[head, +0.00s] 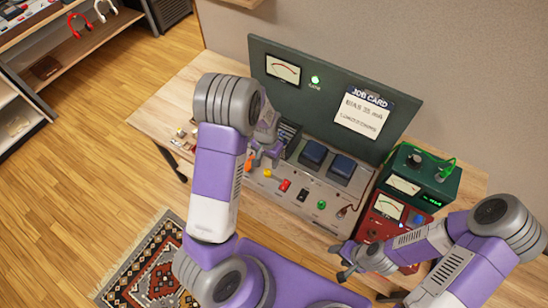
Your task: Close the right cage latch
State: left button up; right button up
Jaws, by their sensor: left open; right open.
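A grey control deck (318,200) lies on the bench below a dark green back panel. A dark slatted box (290,135) at its left is partly hidden by my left gripper (264,156); I cannot tell whether it is the cage. No right cage latch can be clearly made out. My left gripper is open and low over the deck's left part, beside an orange piece (249,163); contact cannot be told. My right gripper (338,262) is open and empty near the deck's front right, left of the red meter box (383,213).
A green meter box (418,178) with a green cable stands at right. The job card (364,108) is on the back panel. Bare wood (165,103) shows at the bench's left.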

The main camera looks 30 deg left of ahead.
aim_at(267, 171)
pick_arm(q)
jog(key=f, duration=0.7)
jog(key=shift+s+f, duration=0.1)
jog(key=shift+s, duration=0.15)
jog(key=c, duration=1)
